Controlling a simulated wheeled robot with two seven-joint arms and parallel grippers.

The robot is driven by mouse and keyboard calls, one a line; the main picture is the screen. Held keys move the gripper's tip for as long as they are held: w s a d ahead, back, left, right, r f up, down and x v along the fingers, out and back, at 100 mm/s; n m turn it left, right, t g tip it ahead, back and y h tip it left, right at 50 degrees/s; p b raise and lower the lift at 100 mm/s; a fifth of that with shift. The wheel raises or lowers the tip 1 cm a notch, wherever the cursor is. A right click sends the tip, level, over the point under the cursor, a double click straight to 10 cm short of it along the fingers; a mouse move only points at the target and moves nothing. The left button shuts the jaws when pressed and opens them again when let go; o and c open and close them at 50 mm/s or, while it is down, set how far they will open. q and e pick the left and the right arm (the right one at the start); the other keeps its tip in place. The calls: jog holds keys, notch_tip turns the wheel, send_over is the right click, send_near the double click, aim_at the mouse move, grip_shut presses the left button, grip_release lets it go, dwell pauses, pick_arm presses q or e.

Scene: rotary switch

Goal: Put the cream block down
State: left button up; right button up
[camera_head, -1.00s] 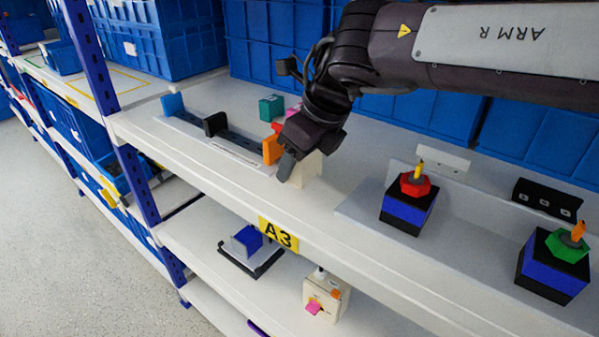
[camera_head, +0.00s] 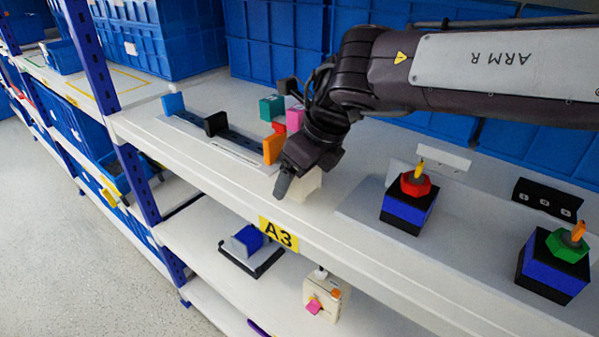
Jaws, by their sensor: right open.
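The cream block (camera_head: 308,183) sits on the white shelf top (camera_head: 240,186), partly hidden behind my right gripper. My right gripper (camera_head: 285,187) is at the block's left side, with its dark grey fingertip low over the shelf near the front edge. It is open; the far finger is hidden, so I cannot see whether it touches the block. My left gripper is not in view.
An orange block (camera_head: 272,149), a teal block (camera_head: 271,107) and a pink block (camera_head: 295,118) stand close behind the gripper. A black rail (camera_head: 230,133) lies to the left. Rotary switches with red (camera_head: 416,187) and green (camera_head: 567,245) knobs stand to the right.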

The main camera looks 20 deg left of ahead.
jog(key=v, duration=0.7)
jog(key=shift+r, duration=0.35)
jog(key=shift+d, duration=0.1)
